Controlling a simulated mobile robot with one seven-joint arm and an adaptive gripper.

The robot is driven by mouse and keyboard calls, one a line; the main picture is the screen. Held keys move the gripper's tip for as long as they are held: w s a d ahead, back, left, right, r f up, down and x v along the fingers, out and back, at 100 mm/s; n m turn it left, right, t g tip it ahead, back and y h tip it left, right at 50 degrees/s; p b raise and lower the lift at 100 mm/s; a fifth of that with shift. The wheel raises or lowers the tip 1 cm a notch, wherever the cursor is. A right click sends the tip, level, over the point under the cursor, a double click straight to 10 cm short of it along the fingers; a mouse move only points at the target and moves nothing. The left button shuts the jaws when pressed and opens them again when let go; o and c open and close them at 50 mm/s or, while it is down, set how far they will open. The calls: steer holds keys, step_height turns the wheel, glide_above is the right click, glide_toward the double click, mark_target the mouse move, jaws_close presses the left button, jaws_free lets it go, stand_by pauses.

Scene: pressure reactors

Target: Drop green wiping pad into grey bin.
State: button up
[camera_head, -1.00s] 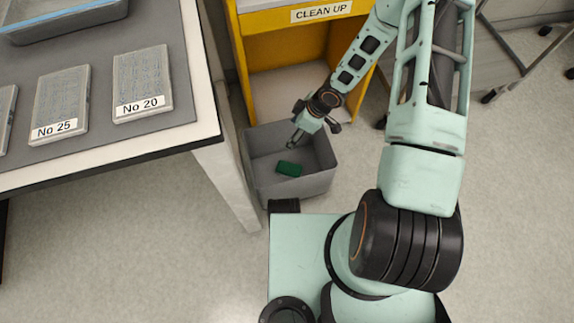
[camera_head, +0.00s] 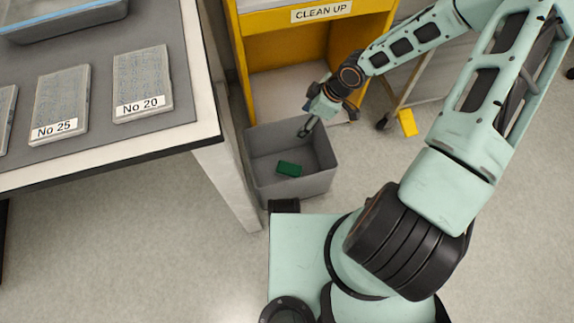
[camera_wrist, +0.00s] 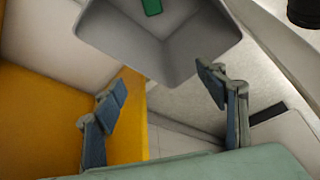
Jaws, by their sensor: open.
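The green wiping pad (camera_head: 289,169) lies flat on the floor of the grey bin (camera_head: 258,180). In the wrist view the pad (camera_wrist: 152,6) shows at the top edge, inside the bin (camera_wrist: 205,63). My gripper (camera_head: 306,130) is above the bin's back right part, apart from the pad. In the wrist view my gripper (camera_wrist: 163,92) has its two fingers spread wide, with nothing between them.
A yellow stand (camera_head: 257,50) labelled "CLEAN UP" is behind the bin. A table (camera_head: 205,95) with trays marked No 20 (camera_head: 142,82) and No 25 (camera_head: 60,103) is at the left. A small yellow object (camera_head: 408,122) is on the right. The floor in front of the table is clear.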

steer(key=shift+v, duration=1.4)
